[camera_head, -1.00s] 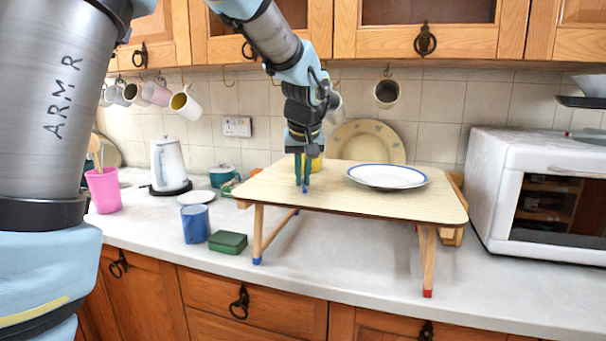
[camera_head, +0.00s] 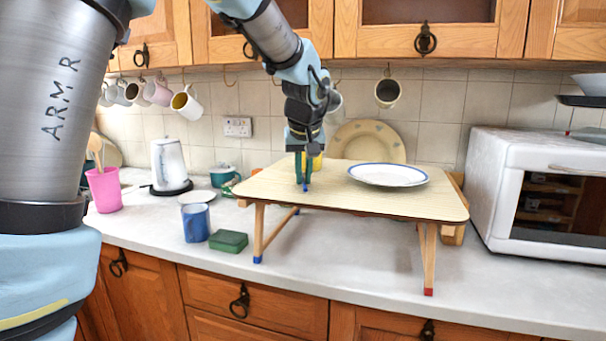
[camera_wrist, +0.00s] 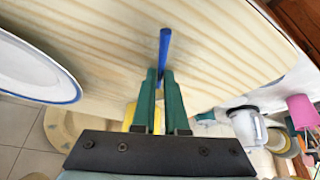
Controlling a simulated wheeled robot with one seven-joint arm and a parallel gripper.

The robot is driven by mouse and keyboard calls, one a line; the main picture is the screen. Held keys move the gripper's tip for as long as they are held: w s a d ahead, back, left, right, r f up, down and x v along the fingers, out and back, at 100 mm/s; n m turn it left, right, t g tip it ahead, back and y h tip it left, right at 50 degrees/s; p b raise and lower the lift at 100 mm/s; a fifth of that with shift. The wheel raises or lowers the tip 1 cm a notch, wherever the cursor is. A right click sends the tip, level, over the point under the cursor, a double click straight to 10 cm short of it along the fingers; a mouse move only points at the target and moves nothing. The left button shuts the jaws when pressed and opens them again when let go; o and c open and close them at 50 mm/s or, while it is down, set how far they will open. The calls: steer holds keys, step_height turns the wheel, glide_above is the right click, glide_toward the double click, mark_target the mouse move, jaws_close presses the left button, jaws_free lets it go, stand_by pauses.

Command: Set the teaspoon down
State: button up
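My gripper (camera_head: 303,185) hangs fingers-down over the left part of the small wooden folding table (camera_head: 400,203). In the wrist view its two green fingers (camera_wrist: 160,75) are close together on a thin blue piece, which I take to be the teaspoon (camera_wrist: 164,48). The blue teaspoon tip (camera_head: 305,188) shows just below the fingers in the head view, at or very near the tabletop; I cannot tell whether it touches. The rest of the spoon is hidden by the fingers.
A white blue-rimmed plate (camera_head: 388,175) lies on the table to the right. A yellow object (camera_head: 318,162) is partly hidden behind my gripper. A blue mug (camera_head: 195,223) and green sponge (camera_head: 228,241) are on the counter. The tabletop's front is clear.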

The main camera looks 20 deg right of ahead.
steer(key=shift+s+a, duration=0.1)
steer(key=shift+s, duration=0.05)
steer(key=b+v, duration=0.1)
steer(key=v, duration=1.1)
steer(key=shift+w+d, duration=0.2)
steer(key=shift+w, duration=0.05)
steer(key=shift+r, duration=0.1)
